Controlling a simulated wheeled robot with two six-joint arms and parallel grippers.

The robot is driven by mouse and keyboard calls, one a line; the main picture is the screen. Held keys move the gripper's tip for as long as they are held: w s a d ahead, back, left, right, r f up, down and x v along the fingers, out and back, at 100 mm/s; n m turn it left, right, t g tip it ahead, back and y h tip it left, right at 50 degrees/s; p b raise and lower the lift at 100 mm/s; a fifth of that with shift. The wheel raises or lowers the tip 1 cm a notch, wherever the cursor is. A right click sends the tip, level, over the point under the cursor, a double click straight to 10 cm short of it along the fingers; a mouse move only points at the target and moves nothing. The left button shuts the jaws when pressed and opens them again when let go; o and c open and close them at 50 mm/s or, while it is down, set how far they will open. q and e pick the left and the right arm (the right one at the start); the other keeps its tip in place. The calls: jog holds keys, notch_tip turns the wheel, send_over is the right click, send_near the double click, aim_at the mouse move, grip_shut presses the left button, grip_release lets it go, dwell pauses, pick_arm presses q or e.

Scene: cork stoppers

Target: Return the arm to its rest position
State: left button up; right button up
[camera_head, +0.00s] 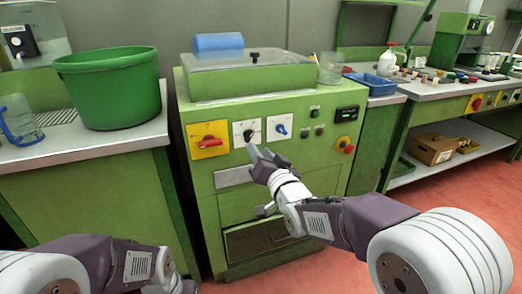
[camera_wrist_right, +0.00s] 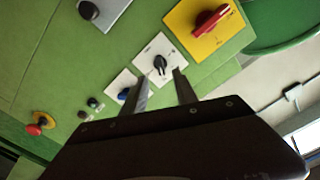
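My right arm reaches from the lower right of the head view toward the front panel of the green machine (camera_head: 270,190). Its gripper (camera_head: 257,152) is just in front of and below the black knob (camera_head: 248,135) on a white plate. In the right wrist view the two fingers (camera_wrist_right: 161,74) are apart with an open gap, and the black knob (camera_wrist_right: 160,64) shows beyond their tips; I cannot tell whether they touch it. Nothing is held. My left arm shows at the lower left of the head view; its gripper is out of frame.
The panel also has a red switch on yellow (camera_head: 209,144), a blue knob (camera_head: 281,129) and a red stop button (camera_head: 344,144). A green tub (camera_head: 110,88) stands on the left bench. A side bench (camera_head: 450,100) is at right. Floor at lower right is clear.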

jog(key=shift+s+d, duration=0.15)
jog(key=shift+s, duration=0.3)
